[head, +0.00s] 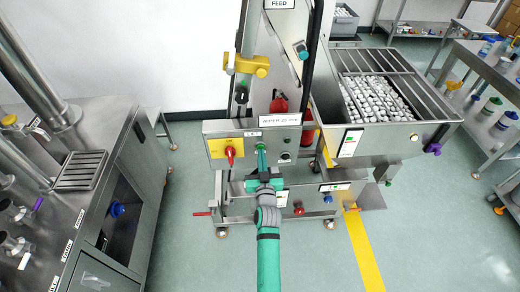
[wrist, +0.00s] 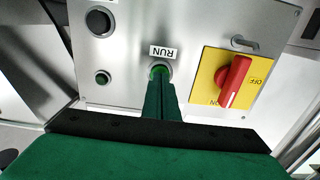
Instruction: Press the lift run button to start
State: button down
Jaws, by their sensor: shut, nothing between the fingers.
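In the head view the panel (head: 244,133) is on the front of the cap elevator. My gripper (wrist: 160,82) is shut and empty, with its fingertips at the button and covering its lower part in the wrist view. I cannot tell whether they touch it. In the head view my gripper (head: 262,150) reaches the panel and hides the button. A red rotary switch (wrist: 235,80) on a yellow plate is beside the button.
A black round control (wrist: 99,22) and a small green button (wrist: 102,78) share the panel. A hopper (head: 420,110) of white caps stands to the right. A steel bench (head: 110,130) is at the left.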

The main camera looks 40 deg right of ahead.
jog(key=shift+w+d, duration=0.35)
jog(key=shift+w, duration=0.2)
dwell(0.9)
jog(key=shift+s, duration=0.1)
jog(key=shift+v, duration=2.7)
jog(key=s+a+f+n+y, duration=0.2)
jog(key=s+a+f, duration=0.2)
jog(key=s+a, duration=0.6)
jog(key=s+a+f+n+y, duration=0.1)
jog(key=s+a+f+y, duration=0.15)
jog(key=s+a, duration=0.75)
jog(key=s+a+r+n+y, duration=0.1)
jog(key=s+a+r, duration=0.3)
jog(key=s+a, duration=0.4)
jog(key=s+a+r+n+y, duration=0.2)
jog(key=s+a+r+y, duration=0.1)
jog(key=s+a, duration=0.5)
jog(key=shift+s+a+r+y, duration=0.3)
jog(key=shift+s+r+y, duration=0.05)
jog(key=shift+r, duration=0.35)
